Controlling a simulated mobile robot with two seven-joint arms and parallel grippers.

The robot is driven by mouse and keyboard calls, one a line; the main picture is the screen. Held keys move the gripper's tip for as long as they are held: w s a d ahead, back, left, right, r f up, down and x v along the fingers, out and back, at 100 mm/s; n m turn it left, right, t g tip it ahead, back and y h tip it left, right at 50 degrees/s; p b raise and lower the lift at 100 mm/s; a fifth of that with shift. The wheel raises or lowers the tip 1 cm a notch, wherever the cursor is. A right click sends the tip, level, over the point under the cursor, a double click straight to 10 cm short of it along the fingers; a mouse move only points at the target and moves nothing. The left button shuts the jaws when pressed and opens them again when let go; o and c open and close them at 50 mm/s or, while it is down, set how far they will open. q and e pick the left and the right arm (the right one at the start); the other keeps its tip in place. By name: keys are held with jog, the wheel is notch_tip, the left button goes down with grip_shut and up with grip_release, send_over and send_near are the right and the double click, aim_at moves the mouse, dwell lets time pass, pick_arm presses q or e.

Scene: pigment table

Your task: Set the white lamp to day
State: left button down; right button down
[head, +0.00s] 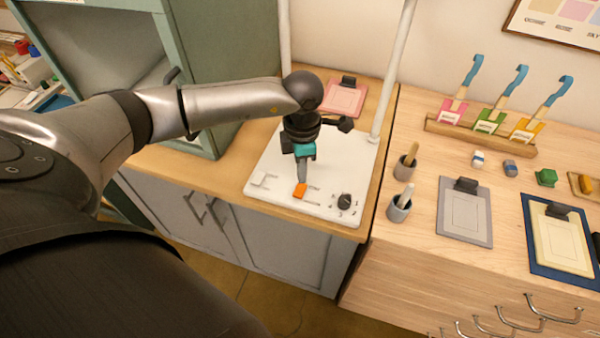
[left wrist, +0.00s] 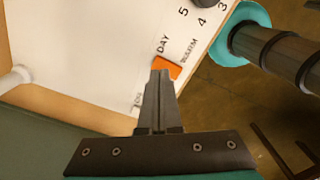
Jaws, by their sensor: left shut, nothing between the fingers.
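A white control panel (head: 264,192) lies on the wooden counter at the foot of two white posts (head: 393,75). On it are a white slider (head: 260,179), an orange slider (head: 300,190) and a black knob (head: 344,201). My left gripper (head: 301,182) points down with its fingers shut and empty, its tips right at the orange slider. In the left wrist view the fingertips (left wrist: 160,73) meet or nearly meet the edge of the orange slider (left wrist: 168,66); contact is not certain. The labels DAY and WARM stand beside that slider. Another label is partly hidden by the fingers.
A green cabinet (head: 235,50) stands left of the panel, close to my left arm. A pink clipboard (head: 343,98) lies behind it. To the right, a wooden desk holds two grey cups (head: 399,208), a grey clipboard (head: 465,215) and a brush rack (head: 480,135).

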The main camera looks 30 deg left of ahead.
aim_at(302, 186)
pick_arm(q)
notch_tip(302, 186, up, 4)
jog(key=p, duration=0.2)
jog(key=shift+r+p, duration=0.2)
jog(key=shift+p, duration=0.2)
